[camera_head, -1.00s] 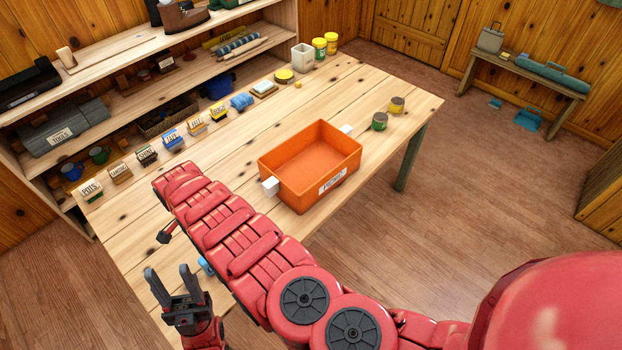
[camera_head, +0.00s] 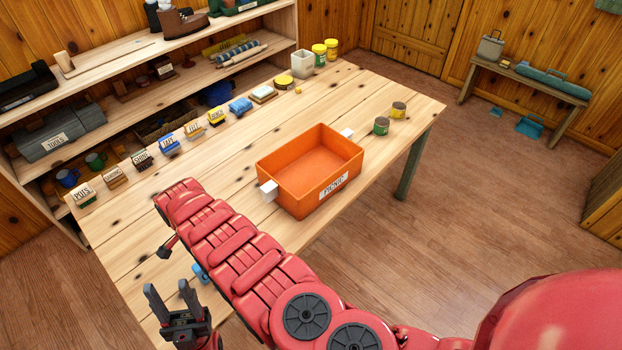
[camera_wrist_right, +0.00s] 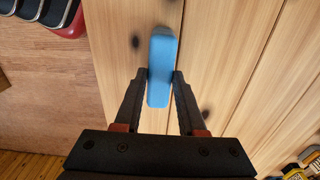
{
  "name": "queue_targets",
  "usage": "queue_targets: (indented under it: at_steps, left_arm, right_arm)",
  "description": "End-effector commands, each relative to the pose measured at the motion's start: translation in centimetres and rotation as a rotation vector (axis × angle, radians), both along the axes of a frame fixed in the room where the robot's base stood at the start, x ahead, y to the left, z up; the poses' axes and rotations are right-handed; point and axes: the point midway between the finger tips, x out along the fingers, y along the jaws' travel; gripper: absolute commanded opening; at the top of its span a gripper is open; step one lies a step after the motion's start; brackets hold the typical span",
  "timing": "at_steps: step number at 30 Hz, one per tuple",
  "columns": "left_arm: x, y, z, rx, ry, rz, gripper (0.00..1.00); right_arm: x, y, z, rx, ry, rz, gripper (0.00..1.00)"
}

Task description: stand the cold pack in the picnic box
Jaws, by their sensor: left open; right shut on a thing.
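The blue cold pack (camera_wrist_right: 162,65) is between the fingertips of my right gripper (camera_wrist_right: 161,76), which is shut on its narrow sides in the right wrist view. A small blue part of the pack (camera_head: 200,273) shows in the head view beside my right arm, which hides the rest. Whether it touches the table cannot be told. The orange picnic box (camera_head: 267,177), labelled PICNIC, stands open and empty on the table, right of the pack. My left gripper (camera_head: 174,298) is open and empty at the near left table edge.
Several labelled blocks (camera_head: 142,160) line the back edge of the wooden table (camera_head: 225,160). Two small tins (camera_head: 381,125) stand right of the box.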

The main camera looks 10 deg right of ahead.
Motion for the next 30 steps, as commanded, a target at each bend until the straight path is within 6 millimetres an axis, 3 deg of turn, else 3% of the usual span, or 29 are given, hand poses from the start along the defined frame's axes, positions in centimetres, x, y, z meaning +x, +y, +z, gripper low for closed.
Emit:
queue_targets:
  at_steps: [8, 30]
  left_arm:
    - [0.0, 0.0, 0.7, 0.000, 0.000, 0.000, 0.50]
    - [0.0, 0.0, 6.3, 0.000, 0.000, 0.000, 0.50]
  right_arm:
    - [0.0, 0.0, 0.7, 0.001, -0.001, 0.000, 0.08]
    - [0.0, 0.0, 7.4, 0.001, 0.001, 0.000, 0.08]
